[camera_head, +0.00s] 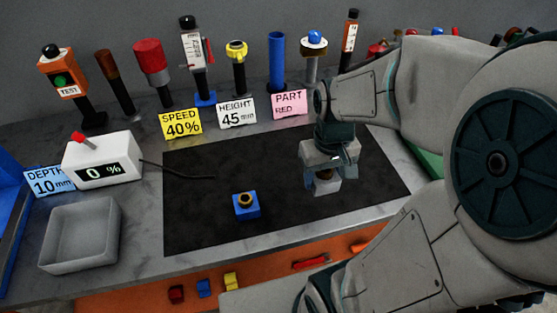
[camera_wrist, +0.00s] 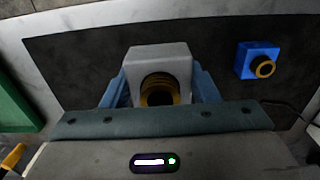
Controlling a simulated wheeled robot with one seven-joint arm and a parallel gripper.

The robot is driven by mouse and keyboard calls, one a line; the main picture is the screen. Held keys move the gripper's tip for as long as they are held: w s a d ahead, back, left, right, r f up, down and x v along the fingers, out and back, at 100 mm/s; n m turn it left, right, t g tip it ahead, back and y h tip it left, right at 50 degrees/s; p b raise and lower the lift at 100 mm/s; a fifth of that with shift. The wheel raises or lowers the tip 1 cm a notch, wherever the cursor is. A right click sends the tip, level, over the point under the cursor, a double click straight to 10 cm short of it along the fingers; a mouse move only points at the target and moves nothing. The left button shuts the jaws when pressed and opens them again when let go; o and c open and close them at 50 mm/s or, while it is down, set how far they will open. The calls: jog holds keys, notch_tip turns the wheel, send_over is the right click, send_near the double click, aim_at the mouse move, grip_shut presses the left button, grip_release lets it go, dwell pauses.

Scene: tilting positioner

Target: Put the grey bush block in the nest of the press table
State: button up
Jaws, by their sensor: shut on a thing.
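The grey bush block (camera_wrist: 160,58) is between the blue fingers of my gripper (camera_wrist: 160,88) in the wrist view, with a gold ring around a dark bore facing the camera. In the head view my gripper (camera_head: 324,172) points down over the right part of the black mat, shut on the grey block (camera_head: 327,186). I cannot tell whether the block touches the mat. A blue block with a gold bush (camera_head: 246,206) sits apart on the mat, and it also shows in the wrist view (camera_wrist: 257,58). I cannot make out the press table's nest.
The black mat (camera_head: 200,225) is mostly clear. A grey open tray (camera_head: 80,236) and a white box reading 0 % (camera_head: 103,160) stand at left. Several posts and tools line the back behind the SPEED (camera_head: 181,124), HEIGHT and PART cards. A green edge (camera_wrist: 14,106) shows at left in the wrist view.

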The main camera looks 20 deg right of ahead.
send_over(293, 179)
notch_tip(293, 179, down, 7)
jog(key=shift+w+r+p, duration=0.1)
jog(key=shift+p, duration=0.35)
jog(key=shift+f, duration=2)
jog(key=shift+f, duration=0.1)
jog(key=shift+f, duration=0.15)
jog(key=o, duration=1.7)
jog(key=shift+c, duration=0.2)
